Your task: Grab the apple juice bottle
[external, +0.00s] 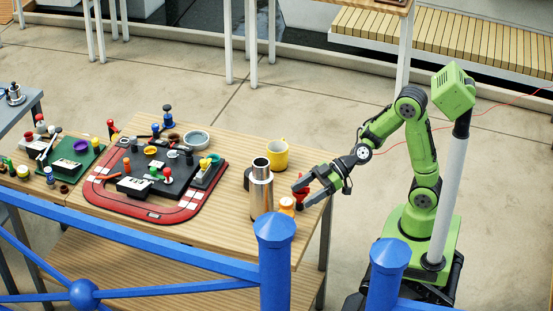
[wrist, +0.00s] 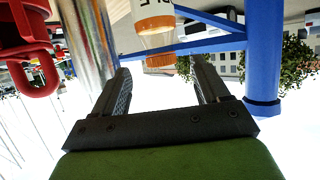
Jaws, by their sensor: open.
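The apple juice bottle (external: 287,206) is small and orange with a pale label. It stands at the table's near right edge, beside the tall steel flask. In the wrist view, which looks upside down, the bottle (wrist: 155,25) shows a white label with dark letters and an amber end, ahead of the fingers. My gripper (external: 302,194) is open and empty, reaching in from the right at the table's edge. In the wrist view, my gripper (wrist: 162,68) has its two fingers apart, with the bottle lined up between them but seemingly beyond the tips.
The steel flask (external: 261,190) stands just left of the bottle. A red item (external: 301,188) stands close to my fingers and shows at the left in the wrist view (wrist: 25,40). A yellow mug (external: 278,154) is behind. Blue railing posts (external: 275,255) stand in front.

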